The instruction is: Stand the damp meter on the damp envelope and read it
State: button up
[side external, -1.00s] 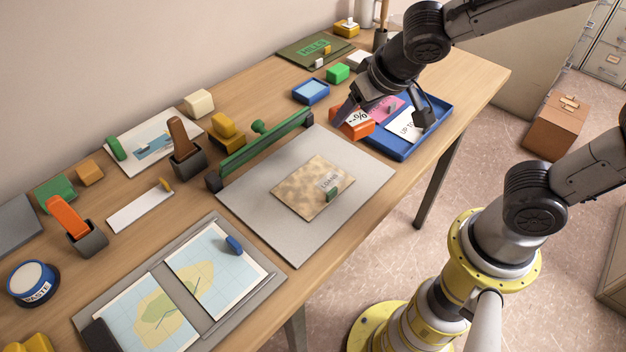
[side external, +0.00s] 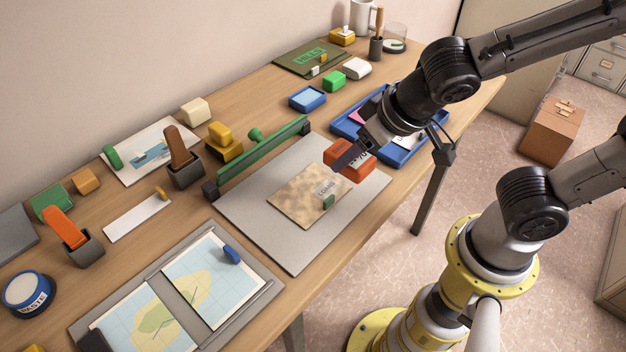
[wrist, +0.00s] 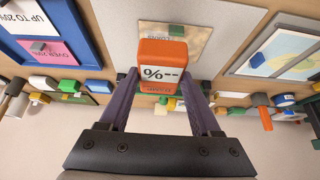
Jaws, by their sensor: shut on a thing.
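The damp envelope (side external: 303,193) is a mottled tan sheet with a "LOANS" label and a small green tab, lying on the grey board (side external: 285,245). The meter is held at the envelope's right edge in the side view, seemingly above the board. The wrist view shows the envelope (wrist: 185,28) beyond the meter, partly hidden by it.
A blue tray (side external: 408,155) with pink and white cards lies right of the board. A green bar (side external: 262,150) runs along the board's back edge. A map folder (side external: 215,325) lies at the front left. Several stamps and blocks stand along the wall side.

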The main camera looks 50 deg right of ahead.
aim_at(323, 161)
jog(key=w+f, duration=0.2)
jog(key=w+a+f, duration=0.1)
jog(key=w+f, duration=0.1)
jog(key=w+a+f, duration=0.1)
jog(key=w+f, duration=0.1)
jog(key=shift+a, duration=0.15)
jog(key=f, duration=0.2)
jog(key=shift+w+a+f, duration=0.15)
jog(key=shift+w+f, duration=0.15)
jog(key=shift+f, duration=0.65)
jog(key=shift+f, duration=0.15)
jog(key=o, duration=1.5)
jog(key=shift+c, duration=0.2)
